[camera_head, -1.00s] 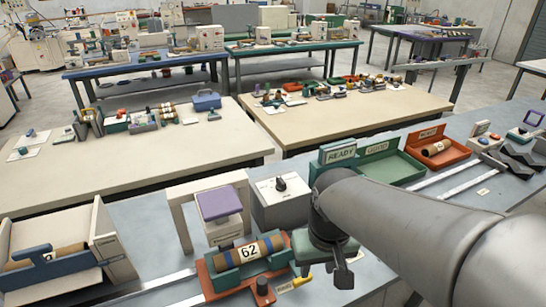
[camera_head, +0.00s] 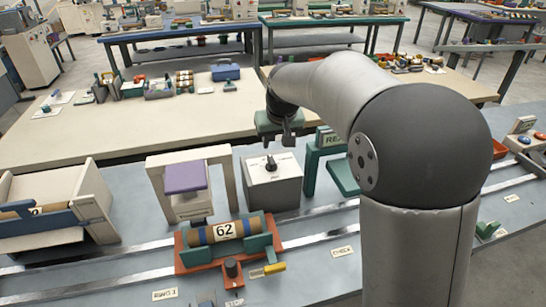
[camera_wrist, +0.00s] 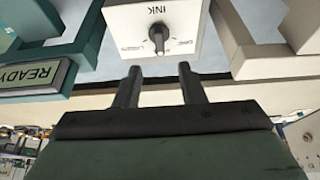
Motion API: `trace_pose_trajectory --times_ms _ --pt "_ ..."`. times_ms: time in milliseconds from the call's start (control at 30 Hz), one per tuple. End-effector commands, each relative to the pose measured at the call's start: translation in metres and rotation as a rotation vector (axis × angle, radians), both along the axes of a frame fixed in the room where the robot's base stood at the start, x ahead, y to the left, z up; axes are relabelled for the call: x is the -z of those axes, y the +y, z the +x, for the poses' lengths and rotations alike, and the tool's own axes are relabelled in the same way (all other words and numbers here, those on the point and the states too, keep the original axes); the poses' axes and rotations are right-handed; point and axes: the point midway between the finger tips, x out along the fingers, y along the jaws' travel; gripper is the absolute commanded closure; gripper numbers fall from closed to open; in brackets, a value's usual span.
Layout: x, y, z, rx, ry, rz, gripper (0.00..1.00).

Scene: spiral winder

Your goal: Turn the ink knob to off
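The ink knob (camera_head: 271,163) is a small dark knob on top of a light grey box (camera_head: 273,188). In the wrist view the knob (camera_wrist: 158,35) sits under the upside-down label INK, and its narrow grip lies roughly along the picture's vertical. Small markings beside it are too blurred to read. My gripper (camera_head: 278,141) is just above and behind the knob in the head view. In the wrist view my gripper (camera_wrist: 157,72) has its two fingers apart with nothing between them, and the knob lies beyond the tips, roughly centred between them.
A cream frame with a purple-topped block (camera_head: 186,177) stands left of the box. A green READY sign (camera_head: 327,140) stands close on its right.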

Motion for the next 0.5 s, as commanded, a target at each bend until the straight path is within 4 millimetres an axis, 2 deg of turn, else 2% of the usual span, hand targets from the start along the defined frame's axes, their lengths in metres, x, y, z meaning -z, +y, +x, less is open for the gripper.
trace_pose_trajectory --times_ms 300,500 --pt "0.063 0.008 0.024 0.000 0.004 -0.001 0.64" --pt "0.088 0.011 0.035 0.001 0.002 0.000 0.64"
